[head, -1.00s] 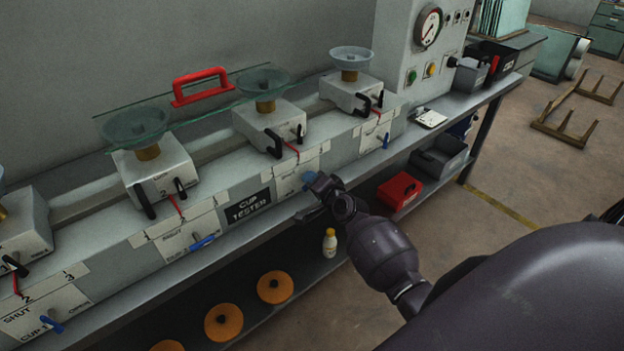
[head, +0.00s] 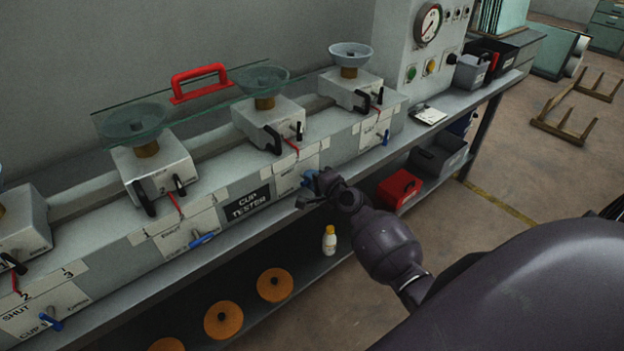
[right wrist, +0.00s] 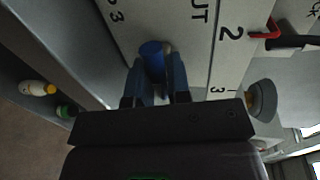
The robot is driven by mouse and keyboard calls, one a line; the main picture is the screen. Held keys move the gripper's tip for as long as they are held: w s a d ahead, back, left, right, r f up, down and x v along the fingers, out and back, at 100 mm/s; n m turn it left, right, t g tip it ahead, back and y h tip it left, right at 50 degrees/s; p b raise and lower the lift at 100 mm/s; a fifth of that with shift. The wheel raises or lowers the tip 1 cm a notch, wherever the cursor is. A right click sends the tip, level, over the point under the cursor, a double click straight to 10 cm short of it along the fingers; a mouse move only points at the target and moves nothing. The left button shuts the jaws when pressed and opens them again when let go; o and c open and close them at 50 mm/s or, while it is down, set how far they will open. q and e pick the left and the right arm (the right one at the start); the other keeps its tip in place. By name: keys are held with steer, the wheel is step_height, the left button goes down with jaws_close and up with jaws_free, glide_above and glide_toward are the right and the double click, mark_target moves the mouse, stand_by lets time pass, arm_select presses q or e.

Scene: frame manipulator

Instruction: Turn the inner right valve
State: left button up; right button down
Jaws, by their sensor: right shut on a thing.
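The inner right valve has a blue handle (head: 309,179) on the front of the cup tester bench, right of the "CUP TESTER" sign. My right gripper (head: 314,190) is at this handle and mostly covers it in the head view. In the right wrist view the blue handle (right wrist: 152,52) is between the two fingers of my right gripper (right wrist: 158,75), which is shut on it. A white label with "2" and "UT" (right wrist: 205,35) lies behind it. My left gripper is not in view.
Other blue valve handles show at the outer right (head: 386,137), inner left (head: 201,239) and far left (head: 51,319). A bottle (head: 329,240) and orange discs (head: 274,285) are on the lower shelf.

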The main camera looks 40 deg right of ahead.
steer(key=c, duration=1.1)
jaws_free()
steer(key=shift+s, duration=0.1)
steer(key=v, duration=1)
steer(key=shift+s+r+p, duration=0.15)
steer(key=shift+s+p, duration=0.1)
steer(key=shift+p, duration=0.1)
